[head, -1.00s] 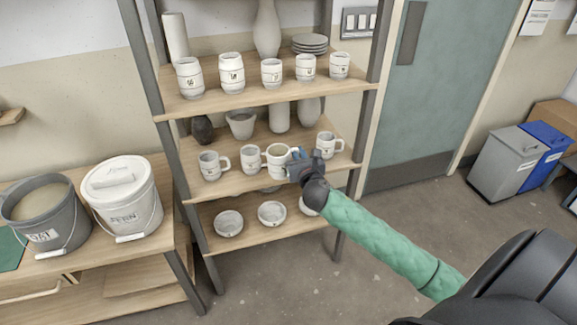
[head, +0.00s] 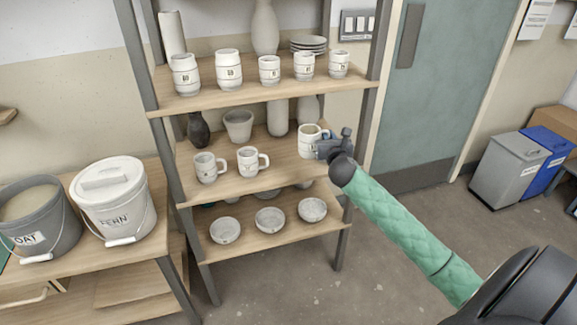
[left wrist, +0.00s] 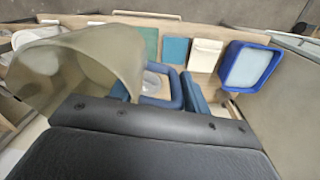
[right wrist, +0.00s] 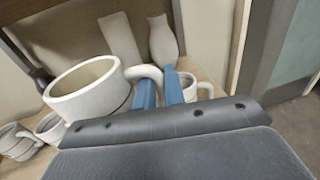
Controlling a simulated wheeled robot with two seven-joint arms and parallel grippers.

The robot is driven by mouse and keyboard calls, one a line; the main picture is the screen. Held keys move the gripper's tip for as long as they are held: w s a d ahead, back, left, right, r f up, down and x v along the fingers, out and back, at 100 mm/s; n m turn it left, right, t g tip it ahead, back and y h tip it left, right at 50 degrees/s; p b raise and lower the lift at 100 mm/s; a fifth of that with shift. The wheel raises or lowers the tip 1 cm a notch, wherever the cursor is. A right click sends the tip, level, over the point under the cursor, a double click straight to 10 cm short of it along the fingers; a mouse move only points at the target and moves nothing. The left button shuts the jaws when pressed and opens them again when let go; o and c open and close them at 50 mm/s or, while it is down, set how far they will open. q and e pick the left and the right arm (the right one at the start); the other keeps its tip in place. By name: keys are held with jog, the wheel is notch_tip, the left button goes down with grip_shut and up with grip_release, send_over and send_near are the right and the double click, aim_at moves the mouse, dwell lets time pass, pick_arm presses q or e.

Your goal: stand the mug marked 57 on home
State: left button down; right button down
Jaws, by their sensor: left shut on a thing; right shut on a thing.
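My right gripper (head: 324,148) is shut on the handle of a white mug (head: 309,139) at the right of the middle shelf. The mug is upright; its number is not readable, and I cannot tell if it touches the shelf. It looms large in the right wrist view (right wrist: 88,92), the fingers (right wrist: 160,90) at its handle. Two more white mugs (head: 208,167) (head: 248,160) stand left of it. My left gripper (left wrist: 160,95) shows only in its wrist view, closed by a large olive-grey vessel (left wrist: 85,60); its exact hold is unclear. No place marked home is readable.
A vase and pots stand behind on the middle shelf (head: 235,183); bowls (head: 269,220) sit below. Lidded (head: 112,195) and open (head: 38,215) buckets stand on the left bench. Rack posts (head: 372,60) flank the shelves.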

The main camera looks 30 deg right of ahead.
jog(key=shift+w+a+f+p, duration=0.15)
jog(key=shift+w+a+f, duration=0.1)
jog(key=shift+w+f, duration=1.65)
jog(key=shift+w+a+f+p, duration=0.2)
jog(key=shift+w+a+f, duration=0.05)
jog(key=shift+w+f, duration=1.6)
jog(key=shift+w+a+f+p, duration=0.15)
jog(key=shift+w+a+f, duration=0.1)
jog(key=shift+w+f, duration=1.65)
jog(key=shift+w, duration=0.15)
jog(key=c, duration=1.5)
grip_release()
jog(key=shift+r, duration=0.15)
